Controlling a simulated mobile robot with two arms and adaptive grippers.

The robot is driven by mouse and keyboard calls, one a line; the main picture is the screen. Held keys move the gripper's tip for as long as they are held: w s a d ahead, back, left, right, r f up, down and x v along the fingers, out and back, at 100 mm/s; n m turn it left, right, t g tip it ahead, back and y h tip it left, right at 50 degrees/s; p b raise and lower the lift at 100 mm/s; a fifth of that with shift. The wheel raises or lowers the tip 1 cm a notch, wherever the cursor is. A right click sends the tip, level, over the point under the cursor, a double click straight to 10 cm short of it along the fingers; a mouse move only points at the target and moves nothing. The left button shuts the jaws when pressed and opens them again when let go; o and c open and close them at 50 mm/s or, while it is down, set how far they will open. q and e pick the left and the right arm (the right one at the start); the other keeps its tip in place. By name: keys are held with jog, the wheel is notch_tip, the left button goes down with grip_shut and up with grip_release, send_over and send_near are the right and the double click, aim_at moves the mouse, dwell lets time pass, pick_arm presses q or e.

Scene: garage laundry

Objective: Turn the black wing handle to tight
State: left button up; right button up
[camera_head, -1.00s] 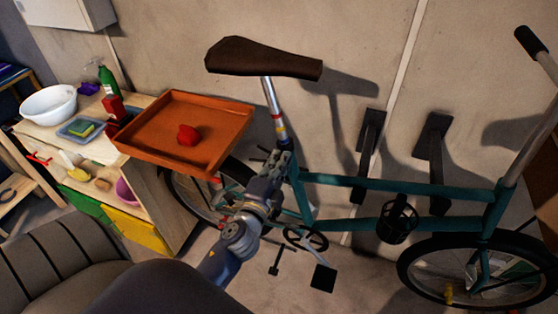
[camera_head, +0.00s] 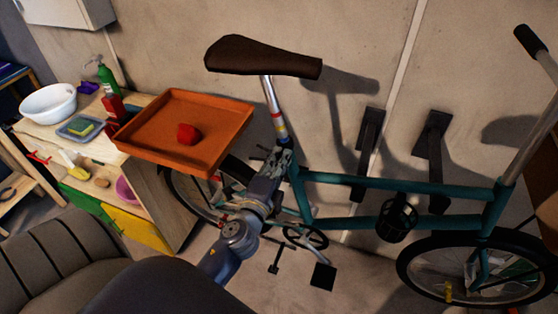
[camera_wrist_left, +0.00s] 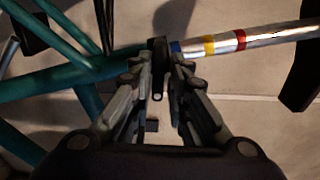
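The black wing handle (camera_wrist_left: 158,78) is at the clamp where the silver seat post (camera_wrist_left: 250,40) meets the teal bike frame (camera_wrist_left: 70,78). It points down toward my palm in the left wrist view. My left gripper (camera_wrist_left: 161,62) is open, with one finger on each side of the handle. Narrow gaps seem to show beside the handle; contact at the tips is unclear. In the head view my left gripper (camera_head: 281,160) is at the frame just below the seat post (camera_head: 273,105), and the handle is hidden there. My right gripper is not in view.
The brown saddle (camera_head: 262,58) is above the gripper. An orange tray (camera_head: 225,105) holding a red object (camera_head: 188,134) is close on the left. A wooden workbench (camera_head: 165,190) is below it, and a grey seat (camera_head: 50,260) is at lower left. The wall is behind the bike.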

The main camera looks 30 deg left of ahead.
pick_arm(q)
jog(key=shift+o, duration=0.2)
jog(key=shift+f, duration=0.1)
jog(key=v, duration=0.7)
jog(key=shift+s, duration=0.2)
dwell(0.5)
